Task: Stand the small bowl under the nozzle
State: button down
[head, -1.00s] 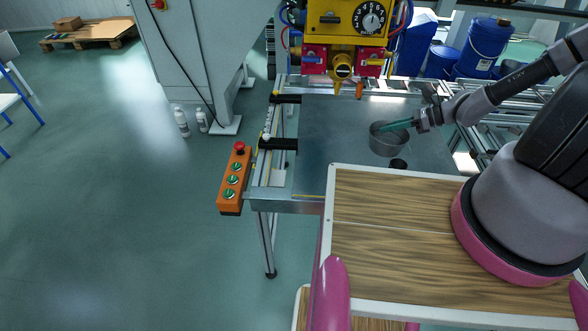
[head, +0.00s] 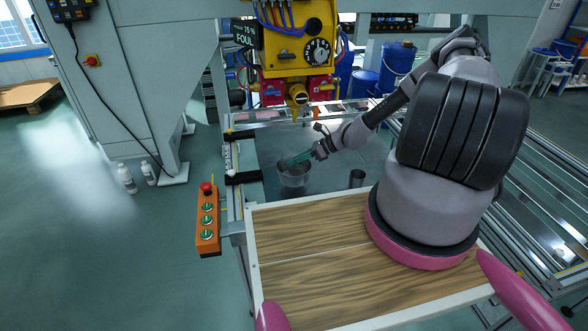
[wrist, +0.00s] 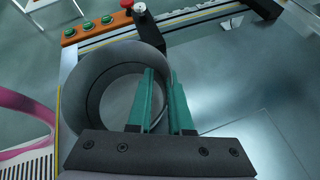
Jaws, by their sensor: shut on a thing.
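The small bowl (head: 294,179) is a grey round vessel over the metal table, nearer to me than the nozzle. In the wrist view its open rim (wrist: 84,95) fills the left half. My gripper (head: 288,163) has green fingers shut on the bowl's wall, one inside and one outside in the wrist view (wrist: 163,90). The nozzle (head: 298,96) hangs from the yellow and red machine, above and behind the bowl in the head view. Whether the bowl touches the table is hard to tell.
An orange button box (head: 207,222) is at the table's left edge. A wood-topped surface (head: 310,290) lies in front. The table's right part is clear in the wrist view.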

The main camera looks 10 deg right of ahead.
aim_at(297, 166)
jog(key=shift+d+f, duration=0.1)
jog(key=shift+f, duration=1.5)
jog(key=c, duration=0.8)
grip_release()
jog(key=shift+f, duration=0.15)
jog(key=v, duration=1.2)
jog(key=shift+d, duration=0.15)
